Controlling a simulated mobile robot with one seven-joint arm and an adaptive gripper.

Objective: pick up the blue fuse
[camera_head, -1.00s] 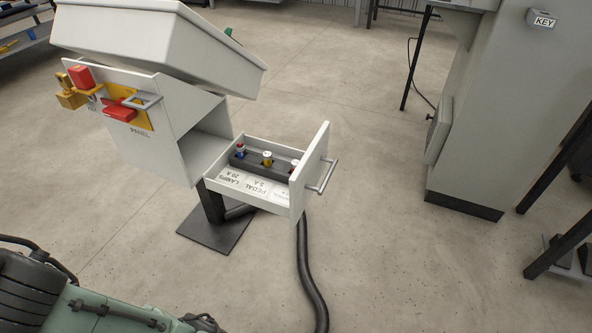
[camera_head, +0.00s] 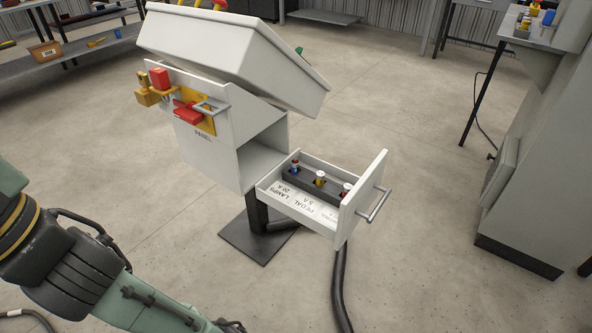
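A small fuse with a blue body and a pale and red top (camera_head: 295,166) stands at the left end of a dark holder strip (camera_head: 309,180) inside an open white drawer (camera_head: 342,223). The drawer sticks out from a white panel console. My green arm crosses the lower left, well apart from the drawer. My gripper is not in view.
The white console (camera_head: 230,65) with a sloped lid stands behind and left of the drawer. A red block and a red lever (camera_head: 187,114) are on its side. The drawer's handle (camera_head: 373,205) juts right. A black hose (camera_head: 341,285) hangs below. A grey cabinet stands at right.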

